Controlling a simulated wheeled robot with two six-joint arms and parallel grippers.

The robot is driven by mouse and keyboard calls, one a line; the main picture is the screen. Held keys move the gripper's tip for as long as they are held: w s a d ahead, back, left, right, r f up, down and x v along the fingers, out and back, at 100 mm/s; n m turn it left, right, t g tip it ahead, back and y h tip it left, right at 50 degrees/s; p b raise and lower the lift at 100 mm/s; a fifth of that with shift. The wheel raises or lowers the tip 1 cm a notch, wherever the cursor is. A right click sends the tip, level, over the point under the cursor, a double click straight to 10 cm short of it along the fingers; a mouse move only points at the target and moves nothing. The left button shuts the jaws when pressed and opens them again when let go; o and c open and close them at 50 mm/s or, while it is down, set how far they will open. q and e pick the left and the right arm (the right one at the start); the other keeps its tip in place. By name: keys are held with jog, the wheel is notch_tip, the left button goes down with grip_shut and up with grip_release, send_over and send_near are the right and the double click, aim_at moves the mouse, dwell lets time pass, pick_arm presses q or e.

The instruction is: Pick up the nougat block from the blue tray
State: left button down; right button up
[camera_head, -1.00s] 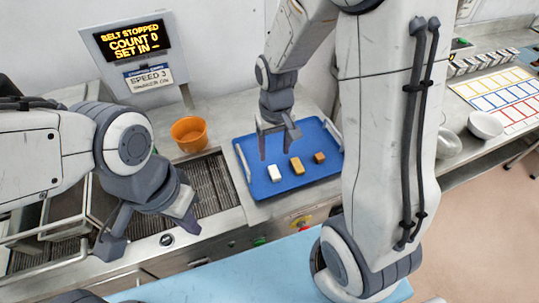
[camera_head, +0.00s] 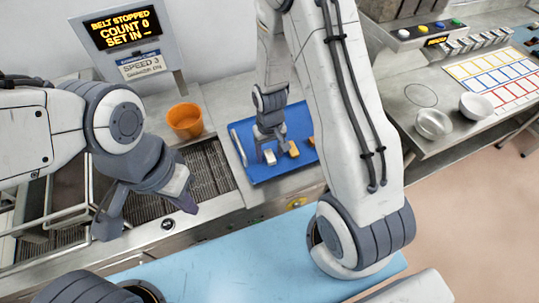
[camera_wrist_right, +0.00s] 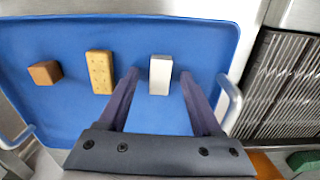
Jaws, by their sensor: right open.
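The blue tray (camera_head: 262,172) lies on the counter with three blocks in a row. The white block, which looks like the nougat block (camera_head: 270,157), is the leftmost in the head view. My right gripper (camera_head: 272,155) is low over the tray at this block. In the right wrist view the nougat block (camera_wrist_right: 160,76) lies between the tips of my open right gripper (camera_wrist_right: 159,78), with gaps on both sides. It appears to rest on the tray. My left gripper (camera_head: 148,214) is open and empty, over the belt's front edge.
A golden block (camera_head: 294,150) and a brown block (camera_wrist_right: 45,72) lie beside the nougat block on the tray. The dark belt (camera_head: 205,170) and an orange cup (camera_head: 185,120) are to the left. My right arm hides part of the tray.

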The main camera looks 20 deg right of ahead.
grip_shut()
dwell(0.3)
